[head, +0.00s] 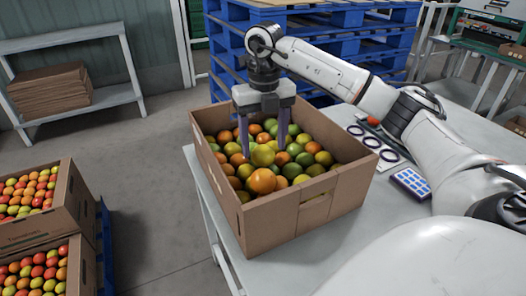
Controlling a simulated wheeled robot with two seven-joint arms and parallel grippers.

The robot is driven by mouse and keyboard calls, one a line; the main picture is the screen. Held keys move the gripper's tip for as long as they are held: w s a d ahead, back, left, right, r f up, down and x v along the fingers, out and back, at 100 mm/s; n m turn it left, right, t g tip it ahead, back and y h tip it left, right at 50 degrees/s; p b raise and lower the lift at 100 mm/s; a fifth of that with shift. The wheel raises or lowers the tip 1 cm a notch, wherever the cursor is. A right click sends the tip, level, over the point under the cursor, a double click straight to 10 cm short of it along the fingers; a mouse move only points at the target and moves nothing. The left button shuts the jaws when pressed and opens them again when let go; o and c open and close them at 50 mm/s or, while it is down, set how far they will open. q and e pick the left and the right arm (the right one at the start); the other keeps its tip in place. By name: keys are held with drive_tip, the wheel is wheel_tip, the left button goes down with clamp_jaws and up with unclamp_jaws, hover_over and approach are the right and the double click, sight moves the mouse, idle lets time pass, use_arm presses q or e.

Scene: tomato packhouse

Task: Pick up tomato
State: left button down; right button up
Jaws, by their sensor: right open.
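A cardboard box (268,227) full of green, yellow and orange tomatoes stands on the grey table. My right gripper (264,152) points straight down into the box with its fingers apart. A yellow-green tomato (263,156) lies between or just in front of the two fingertips. I cannot tell whether the fingers touch it. An orange tomato (262,181) lies nearer the front of the pile. My left gripper does not show.
Several dark rings (371,143) and a blue-and-white pad (411,183) lie on the table (350,235) to the right. Boxes of tomatoes (65,215) stand at the lower left. Blue pallets (345,45) are stacked behind.

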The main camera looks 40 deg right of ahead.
sight(263, 147)
wheel_tip(263, 147, down, 3)
drive_tip(key=shift+f, duration=0.2)
drive_tip(key=shift+c, duration=0.3)
drive_tip(key=c, duration=0.7)
drive_tip(key=shift+o, duration=0.2)
